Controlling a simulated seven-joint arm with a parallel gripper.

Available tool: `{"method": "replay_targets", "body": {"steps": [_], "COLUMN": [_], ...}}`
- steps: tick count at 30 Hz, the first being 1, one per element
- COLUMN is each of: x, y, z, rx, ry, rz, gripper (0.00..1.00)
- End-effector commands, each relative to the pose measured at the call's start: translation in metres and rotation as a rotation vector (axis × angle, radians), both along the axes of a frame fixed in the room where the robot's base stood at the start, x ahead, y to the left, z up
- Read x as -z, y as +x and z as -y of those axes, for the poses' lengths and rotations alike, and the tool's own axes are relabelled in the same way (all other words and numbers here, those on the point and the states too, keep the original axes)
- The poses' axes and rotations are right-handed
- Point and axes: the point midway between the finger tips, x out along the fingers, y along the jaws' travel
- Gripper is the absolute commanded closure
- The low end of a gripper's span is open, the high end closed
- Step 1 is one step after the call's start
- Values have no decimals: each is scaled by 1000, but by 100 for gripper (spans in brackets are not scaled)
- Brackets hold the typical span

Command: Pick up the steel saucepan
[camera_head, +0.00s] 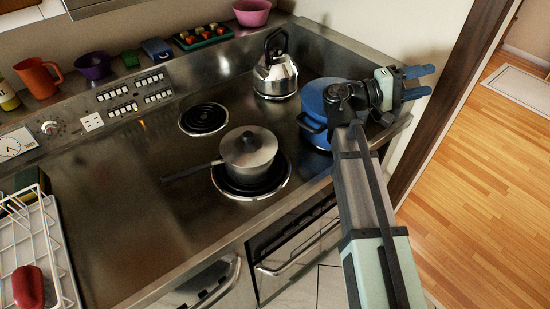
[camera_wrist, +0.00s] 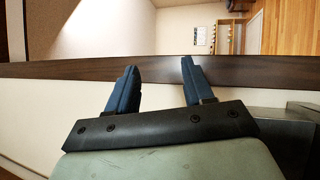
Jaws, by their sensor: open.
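The steel saucepan (camera_head: 248,157) sits upright on the front coil burner in the head view, with its lid on. Its dark handle (camera_head: 190,173) points left over the bare hob top. My gripper (camera_head: 423,80) is to the upper right of the saucepan, past the right end of the hob, and points right, away from it. In the wrist view my gripper (camera_wrist: 158,78) has its two blue fingers apart with nothing between them. The saucepan is not in the wrist view.
A blue pot (camera_head: 317,100) stands right of the saucepan, partly hidden by my arm. A steel kettle (camera_head: 276,72) stands on a back burner. The other back coil (camera_head: 204,119) is empty. A white dish rack (camera_head: 32,250) is at the left. A dark-edged wall (camera_head: 455,85) is near my gripper.

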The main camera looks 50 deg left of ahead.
Motion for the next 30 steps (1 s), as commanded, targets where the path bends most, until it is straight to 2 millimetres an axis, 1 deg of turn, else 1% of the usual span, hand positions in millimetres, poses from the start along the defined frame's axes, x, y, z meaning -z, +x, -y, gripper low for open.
{"method": "replay_targets", "body": {"steps": [1, 5, 6, 11, 15, 17, 21, 26, 28, 30], "x": [0, 0, 0, -1, -1, -1, -1, 0, 7, 20], "y": [-18, -61, -75, -131, -182, -204, -257, -318, -343, -369], "z": [-14, -46, -55, -87, -111, -120, -137, -150, -154, -159], "rx": [-21, -69, -83, -142, -194, -216, -267, -328, -371, -432], "ry": [-1, -6, -8, -16, -23, -27, -36, -45, -38, -17], "rz": [-3, -13, -17, -30, -41, -46, -57, -70, -74, -79], "gripper": [48, 48, 48, 48, 48, 48, 48, 48, 48, 48]}}
